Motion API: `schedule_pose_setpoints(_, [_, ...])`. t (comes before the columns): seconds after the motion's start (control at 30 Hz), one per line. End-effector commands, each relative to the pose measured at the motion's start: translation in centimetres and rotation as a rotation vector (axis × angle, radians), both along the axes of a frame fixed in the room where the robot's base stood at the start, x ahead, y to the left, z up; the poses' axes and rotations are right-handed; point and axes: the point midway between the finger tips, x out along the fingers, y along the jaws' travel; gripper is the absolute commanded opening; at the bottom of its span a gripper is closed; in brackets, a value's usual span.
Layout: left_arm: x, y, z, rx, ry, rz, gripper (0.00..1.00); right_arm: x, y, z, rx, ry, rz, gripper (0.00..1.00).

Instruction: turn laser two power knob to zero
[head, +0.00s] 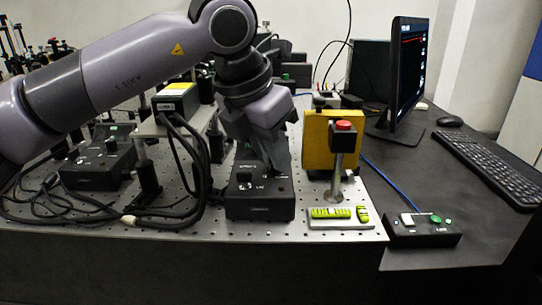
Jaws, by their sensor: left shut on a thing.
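A black laser control box (260,208) stands at the front of the perforated bench, with small white markings on its top that are too small to read. My left gripper (279,166) reaches down onto the box's top from above and is shut on its knob, which the fingers hide. A second, similar black control box (98,172) stands further left, with a dark knob on top. I cannot tell from the markings which box belongs to laser two. My right gripper is not in view.
A yellow block (317,145) and a red button on a post (343,126) stand close to the right of my gripper. Black cables (190,150) hang to its left. A monitor (405,75), a keyboard (490,165) and a small switch box (422,230) are at right.

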Motion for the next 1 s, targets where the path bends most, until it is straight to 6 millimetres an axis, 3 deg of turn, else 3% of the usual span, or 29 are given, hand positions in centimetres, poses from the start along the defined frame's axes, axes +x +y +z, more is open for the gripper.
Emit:
schedule_pose_setpoints(0.3, [0.0, -0.06, 0.09, -0.002, -0.002, 0.096, 0.0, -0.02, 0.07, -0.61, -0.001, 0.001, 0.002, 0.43])
schedule_pose_setpoints(0.73, [0.01, -0.05, 0.16, -0.002, -0.003, 0.105, 0.0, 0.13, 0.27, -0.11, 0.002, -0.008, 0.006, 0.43])
schedule_pose_setpoints(0.77, [0.01, -0.05, 0.16, -0.002, -0.002, 0.105, 0.29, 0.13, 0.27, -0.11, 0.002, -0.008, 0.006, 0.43])
schedule_pose_setpoints(0.8, [0.01, -0.05, 0.16, -0.002, -0.002, 0.105, 0.42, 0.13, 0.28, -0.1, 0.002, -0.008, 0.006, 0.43])
schedule_pose_setpoints(1.0, [-0.01, -0.06, 0.09, -0.001, -0.002, 0.104, 0.45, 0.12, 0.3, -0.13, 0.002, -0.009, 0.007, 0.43])
